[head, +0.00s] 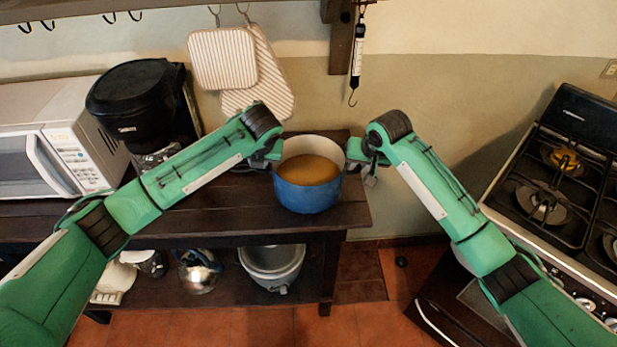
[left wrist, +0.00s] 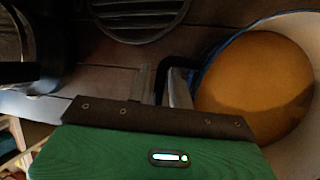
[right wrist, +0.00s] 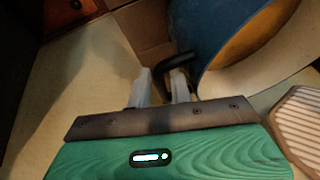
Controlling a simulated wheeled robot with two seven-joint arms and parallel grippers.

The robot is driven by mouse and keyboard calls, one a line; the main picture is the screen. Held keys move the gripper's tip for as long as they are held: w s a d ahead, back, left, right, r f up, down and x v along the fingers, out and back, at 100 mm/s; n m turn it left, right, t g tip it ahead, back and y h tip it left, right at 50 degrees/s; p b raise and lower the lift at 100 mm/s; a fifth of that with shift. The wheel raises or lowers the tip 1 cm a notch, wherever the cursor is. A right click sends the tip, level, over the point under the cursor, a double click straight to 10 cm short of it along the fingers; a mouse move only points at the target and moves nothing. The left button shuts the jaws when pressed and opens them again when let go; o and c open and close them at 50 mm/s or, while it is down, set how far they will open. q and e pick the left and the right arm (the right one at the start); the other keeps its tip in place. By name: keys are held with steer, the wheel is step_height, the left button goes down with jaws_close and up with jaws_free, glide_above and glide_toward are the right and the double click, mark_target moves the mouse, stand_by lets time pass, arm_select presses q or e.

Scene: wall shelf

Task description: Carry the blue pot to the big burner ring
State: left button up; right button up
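The blue pot (head: 308,196) has a pale inside, black side handles and orange-brown contents. It is upright at the right end of the dark wooden table (head: 215,214); whether its base touches the top I cannot tell. My left gripper (head: 272,156) is at its left side, its fingers close around a black handle (left wrist: 163,74). My right gripper (head: 364,170) is at its right side, its fingers close around the other handle (right wrist: 172,66). The stove (head: 575,170) stands at the right with several burners; a front burner ring (head: 543,204) shows there.
Striped potholders (head: 222,58) and a hanging scale (head: 357,55) hang behind. Open floor lies between table and stove.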

arm_select(q)
jaws_close()
arm_select(e)
jaws_close()
stand_by(1.2)
arm_select(q)
steer(key=shift+w+r, duration=0.2)
arm_select(e)
steer(key=shift+w+r, duration=0.15)
steer(key=shift+r, duration=0.05)
